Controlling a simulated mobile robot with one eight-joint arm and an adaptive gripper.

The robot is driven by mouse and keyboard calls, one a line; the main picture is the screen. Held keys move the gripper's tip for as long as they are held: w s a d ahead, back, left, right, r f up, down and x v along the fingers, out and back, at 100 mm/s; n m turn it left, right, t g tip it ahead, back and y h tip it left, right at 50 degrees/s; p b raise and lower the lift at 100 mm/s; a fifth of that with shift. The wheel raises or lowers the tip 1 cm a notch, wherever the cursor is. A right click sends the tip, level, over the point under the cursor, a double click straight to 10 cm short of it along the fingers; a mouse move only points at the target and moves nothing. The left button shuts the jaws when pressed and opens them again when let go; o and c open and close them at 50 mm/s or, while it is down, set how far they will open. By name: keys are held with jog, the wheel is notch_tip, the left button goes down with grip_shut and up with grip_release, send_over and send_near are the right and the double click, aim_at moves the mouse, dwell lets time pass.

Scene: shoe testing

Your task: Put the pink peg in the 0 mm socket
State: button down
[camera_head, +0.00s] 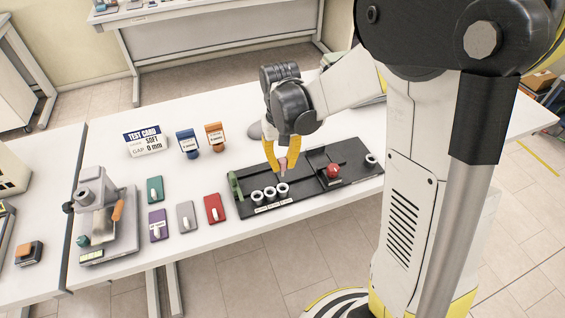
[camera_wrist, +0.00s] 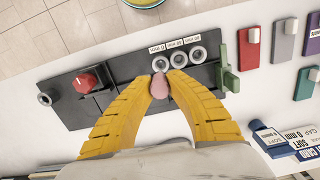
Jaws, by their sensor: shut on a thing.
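My gripper (camera_head: 282,163) has its yellow fingers shut on the pink peg (camera_wrist: 159,87), pointing down over the black board (camera_head: 305,194). The peg also shows between the fingertips in the head view (camera_head: 283,165). Three light-rimmed sockets stand in a row on the board: left (camera_head: 257,197), middle (camera_head: 270,192) and right (camera_head: 282,188). In the wrist view the peg appears just beside the leftmost socket (camera_wrist: 160,64), the right one in the head view. The peg's height above the board is unclear.
A green upright piece (camera_head: 235,184) stands at the row's left, a red knob (camera_head: 333,170) to its right. Another ringed socket (camera_head: 372,159) is at the board's far right. Coloured blocks and a clamp device (camera_head: 100,215) stand left. The test card (camera_head: 145,140) reads GAP 0 mm.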

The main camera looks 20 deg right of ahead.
aim_at(283, 175)
jog(key=shift+s+f+b, duration=0.1)
jog(key=shift+f+b, duration=1.75)
jog(key=shift+f, duration=0.6)
jog(key=shift+f+b, duration=1.8)
jog(key=c, duration=1.4)
grip_release()
jog(key=shift+o, duration=0.2)
jog(key=r, duration=1.2)
jog(key=shift+w, duration=0.35)
